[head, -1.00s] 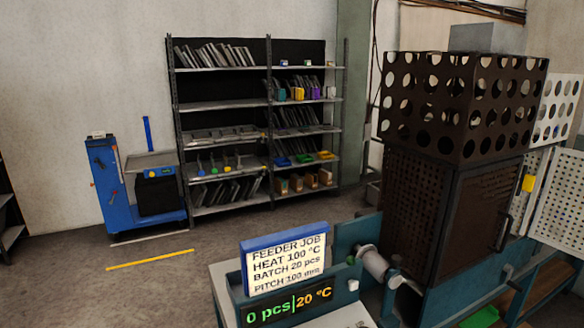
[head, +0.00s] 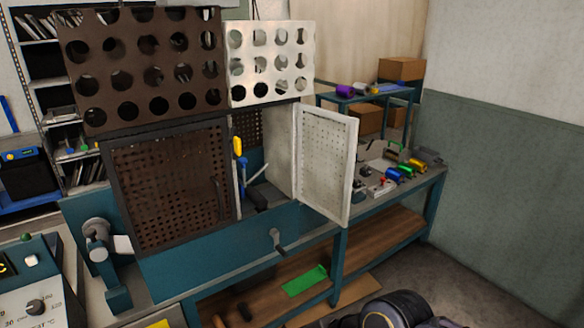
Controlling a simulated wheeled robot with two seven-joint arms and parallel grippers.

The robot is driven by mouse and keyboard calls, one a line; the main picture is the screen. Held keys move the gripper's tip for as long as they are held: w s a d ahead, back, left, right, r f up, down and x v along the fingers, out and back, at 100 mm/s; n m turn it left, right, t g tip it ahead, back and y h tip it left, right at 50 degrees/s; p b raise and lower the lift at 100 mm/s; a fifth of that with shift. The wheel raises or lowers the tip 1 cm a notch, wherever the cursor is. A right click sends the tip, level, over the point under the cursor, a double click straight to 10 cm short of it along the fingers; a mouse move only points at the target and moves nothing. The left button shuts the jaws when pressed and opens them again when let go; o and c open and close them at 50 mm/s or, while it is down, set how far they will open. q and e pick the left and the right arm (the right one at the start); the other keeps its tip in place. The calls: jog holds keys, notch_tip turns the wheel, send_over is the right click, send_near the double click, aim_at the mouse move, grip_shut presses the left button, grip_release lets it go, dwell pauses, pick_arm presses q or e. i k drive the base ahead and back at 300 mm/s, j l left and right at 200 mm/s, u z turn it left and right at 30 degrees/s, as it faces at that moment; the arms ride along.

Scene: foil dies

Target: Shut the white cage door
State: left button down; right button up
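The white cage door (head: 327,165) is a perforated panel in a white frame, right of centre in the head view. It stands swung open, hinged on the right side of the white cage (head: 279,160). The cage opening to its left shows a yellow-and-blue handle (head: 240,155) inside. A dark arm part, probably mine, shows at the bottom edge right of centre. No gripper fingers can be seen in this view.
A dark brown perforated cage (head: 170,185) with its door shut stands left of the white one. A teal bench (head: 345,225) runs right, carrying small coloured parts (head: 390,173). A green sheet (head: 305,280) lies on its lower shelf. Floor is clear at the lower right.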

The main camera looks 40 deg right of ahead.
aim_at(312, 184)
jog(key=i+l+u, duration=0.3)
jog(key=l, duration=1.2)
jog(key=l+u, duration=0.35)
jog(key=l, duration=1.1)
jog(key=k+l+u, duration=0.1)
jog(key=l+u, duration=0.2)
jog(key=l, duration=1.25)
jog(key=k+j+z, duration=0.1)
jog(key=z, duration=0.35)
jog(key=k+j+z, duration=0.15)
jog(key=j+z, duration=0.15)
jog(key=z, duration=0.15)
